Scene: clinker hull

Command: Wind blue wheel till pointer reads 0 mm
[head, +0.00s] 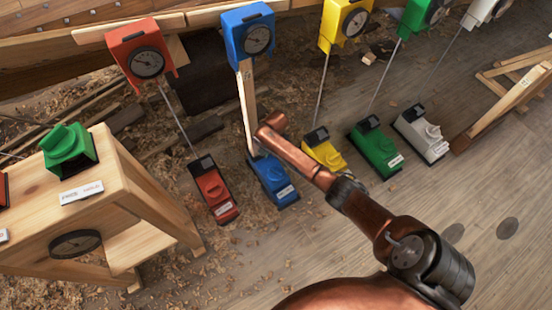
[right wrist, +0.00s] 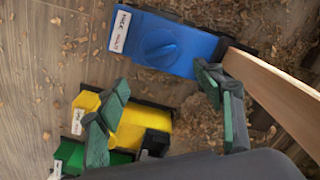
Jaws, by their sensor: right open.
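The blue wheel (right wrist: 160,47) is a round knob with a raised grip bar, on top of the blue floor unit (head: 272,178). The blue gauge box (head: 248,32) with a dark round dial (head: 257,40) stands above it; its pointer is too small to read. My right gripper (right wrist: 163,80) is open and empty in the right wrist view, its green fingers spread just short of the wheel. In the head view my right arm's end hides most of this gripper beside the blue unit. My left gripper is not in view.
A wooden strip (right wrist: 275,95) runs up from the blue unit, close beside one finger. A yellow unit (head: 324,153) and a red unit (head: 213,188) flank the blue one. Green (head: 375,148) and white (head: 421,132) units stand right. A wooden bench (head: 140,190) is at left.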

